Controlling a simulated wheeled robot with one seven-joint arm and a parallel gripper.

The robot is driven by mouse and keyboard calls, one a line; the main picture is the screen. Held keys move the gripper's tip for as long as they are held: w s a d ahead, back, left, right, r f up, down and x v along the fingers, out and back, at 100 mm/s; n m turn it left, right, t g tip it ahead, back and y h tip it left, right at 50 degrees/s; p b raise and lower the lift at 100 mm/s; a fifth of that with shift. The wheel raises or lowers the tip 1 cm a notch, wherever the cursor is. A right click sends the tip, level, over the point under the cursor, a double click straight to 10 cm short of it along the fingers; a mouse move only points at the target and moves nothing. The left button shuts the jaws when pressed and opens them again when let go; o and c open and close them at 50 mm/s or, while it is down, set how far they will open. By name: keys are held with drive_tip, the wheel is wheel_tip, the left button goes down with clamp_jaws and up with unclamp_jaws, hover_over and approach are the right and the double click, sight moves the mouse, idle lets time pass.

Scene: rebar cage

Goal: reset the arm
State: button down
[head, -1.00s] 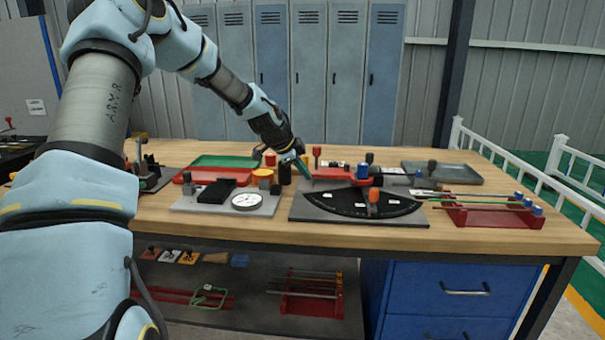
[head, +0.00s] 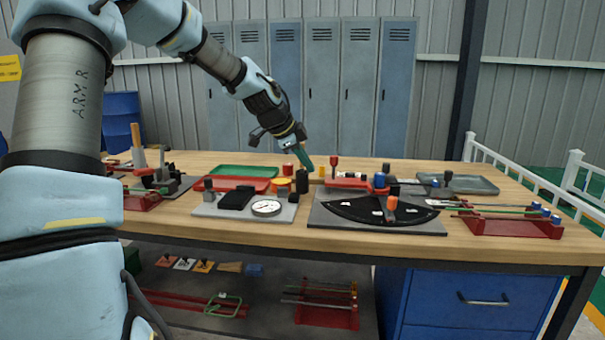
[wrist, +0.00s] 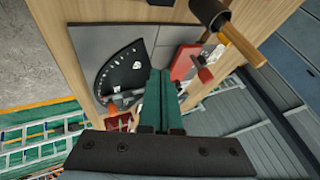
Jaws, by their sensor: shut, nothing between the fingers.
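My gripper (head: 304,159) is above the back middle of the wooden workbench (head: 340,245) in the head view. Its green fingers are together with nothing between them, and they point down and to the right. In the wrist view the green fingers (wrist: 159,95) lie side by side. In the head view the fingertips appear just above a black cylinder (head: 302,180); I cannot tell the exact gap.
A black fan-shaped dial (head: 365,210) lies on a grey plate right of centre. A gauge plate (head: 230,211), green tray (head: 244,171) and red rack (head: 508,228) are also on the bench. Lockers (head: 325,90) stand behind; a white railing (head: 510,165) is at right.

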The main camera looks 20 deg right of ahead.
drive_tip(key=s+a+f+n, duration=0.1)
drive_tip(key=a, duration=0.1)
drive_tip(key=s+a+f+n+y, duration=0.1)
drive_tip(key=a, duration=0.1)
drive_tip(key=s+a+f+n+y+p, duration=0.1)
drive_tip(key=a, duration=0.2)
drive_tip(key=shift+s+f+n, duration=0.25)
drive_tip(key=shift+s+n, duration=0.15)
drive_tip(key=s+a+f+n+y+p, duration=0.1)
drive_tip(key=s+a+n+y, duration=0.1)
drive_tip(key=s+a+n, duration=0.6)
drive_tip(key=s+a+f+n+g+y+p, duration=0.1)
drive_tip(key=s+a+f+n+y, duration=0.1)
drive_tip(key=s+a+n, duration=0.7)
drive_tip(key=s+a, duration=0.1)
drive_tip(key=a, duration=0.5)
drive_tip(key=shift+a+y+p, duration=0.3)
drive_tip(key=shift+f, duration=0.1)
